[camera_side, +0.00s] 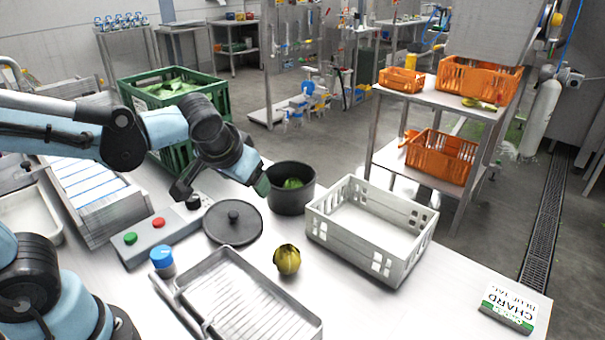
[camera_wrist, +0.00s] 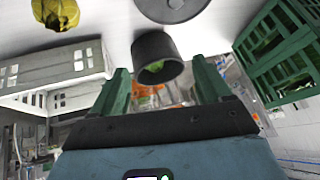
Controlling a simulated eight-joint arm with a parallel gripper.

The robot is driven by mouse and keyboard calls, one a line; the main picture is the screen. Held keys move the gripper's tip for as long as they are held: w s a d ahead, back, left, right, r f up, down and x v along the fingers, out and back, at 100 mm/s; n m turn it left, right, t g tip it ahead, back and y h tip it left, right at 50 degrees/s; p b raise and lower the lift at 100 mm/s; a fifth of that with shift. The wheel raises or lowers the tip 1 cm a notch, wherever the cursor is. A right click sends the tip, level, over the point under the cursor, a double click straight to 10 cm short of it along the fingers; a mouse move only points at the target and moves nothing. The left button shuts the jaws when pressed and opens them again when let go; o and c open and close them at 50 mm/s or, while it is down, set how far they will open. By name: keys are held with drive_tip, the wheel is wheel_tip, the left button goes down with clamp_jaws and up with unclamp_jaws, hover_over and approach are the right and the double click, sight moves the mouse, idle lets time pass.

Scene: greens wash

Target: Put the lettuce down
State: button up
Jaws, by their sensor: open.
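A green leafy head, which looks like lettuce (camera_side: 293,183), sits inside the dark pot (camera_side: 291,203). It also shows inside the pot in the wrist view (camera_wrist: 153,67). My gripper (camera_side: 224,188) is open and empty, above the table just left of the pot in the side view. In the wrist view its two green fingers (camera_wrist: 160,68) stand apart on either side of the pot. A yellow-brown, wilted-looking head (camera_side: 287,261) lies alone on the table, in front of the pot; it is at the top left of the wrist view (camera_wrist: 58,13).
A white crate (camera_side: 372,257) stands right of the pot, a green crate (camera_side: 218,92) with greens behind my arm. A dark lid (camera_side: 233,224), button box (camera_side: 160,235), metal tray (camera_side: 250,305) and blue-capped jar (camera_side: 162,262) are nearby. A chard box (camera_side: 508,308) lies front right.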

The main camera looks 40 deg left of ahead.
drive_tip(key=shift+s+d+f+m+t+h, duration=0.15)
drive_tip(key=shift+s+m+t+h, duration=0.15)
drive_tip(key=shift+s+h, duration=0.45)
drive_tip(key=shift+s+d+r+m+t+h, duration=0.15)
drive_tip(key=shift+s+m+h, duration=0.3)
drive_tip(key=shift+s, duration=0.65)
drive_tip(key=shift+s+d+f+m+t+h, duration=0.1)
drive_tip(key=shift+s+d+m+t+h, duration=0.3)
drive_tip(key=shift+s, duration=0.5)
